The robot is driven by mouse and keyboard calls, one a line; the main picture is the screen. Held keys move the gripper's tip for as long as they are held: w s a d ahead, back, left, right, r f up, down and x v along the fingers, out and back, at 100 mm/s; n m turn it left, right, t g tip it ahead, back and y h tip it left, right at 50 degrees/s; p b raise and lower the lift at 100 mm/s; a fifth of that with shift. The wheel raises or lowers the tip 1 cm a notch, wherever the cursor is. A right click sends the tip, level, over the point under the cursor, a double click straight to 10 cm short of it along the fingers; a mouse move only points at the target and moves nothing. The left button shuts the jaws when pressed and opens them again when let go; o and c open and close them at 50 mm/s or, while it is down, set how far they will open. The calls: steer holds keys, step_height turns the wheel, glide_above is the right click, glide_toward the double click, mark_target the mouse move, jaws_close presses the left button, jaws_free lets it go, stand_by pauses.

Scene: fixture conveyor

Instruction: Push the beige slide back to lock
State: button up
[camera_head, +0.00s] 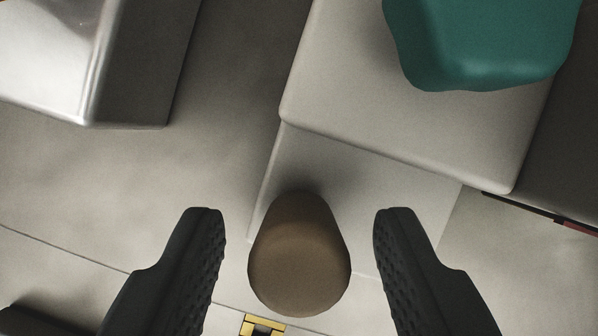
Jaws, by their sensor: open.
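A brown-beige rounded knob (300,260) stands between the two black fingers of my gripper (300,235). The gripper is open, with a visible gap on each side of the knob. The knob rises from a lower light-beige plate (390,205), which looks like the slide. The plate meets a taller beige block (400,140) toward the top of the picture. I cannot tell how far the plate reaches under the block. The near end of the plate is partly hidden by the knob and the right finger.
A teal part (480,45) sits on the taller block at top right. A shiny metal block (90,60) stands at top left. A yellow and black piece (262,325) shows at the bottom edge. The grey surface (190,165) left of the plate is clear.

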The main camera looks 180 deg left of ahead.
steer(key=shift+w+f, duration=0.25)
steer(key=shift+f, duration=0.4)
jaws_close()
steer(key=shift+s+d+r, duration=0.1)
steer(key=shift+s+d, duration=0.15)
steer(key=shift+d, duration=0.35)
steer(key=shift+s+d+f, duration=0.1)
steer(key=shift+s+d, duration=0.15)
steer(key=shift+d, duration=0.35)
steer(key=shift+s+d+r, duration=0.1)
steer(key=shift+s+d, duration=0.15)
steer(key=shift+d, duration=0.35)
jaws_free()
steer(key=shift+d, duration=0.1)
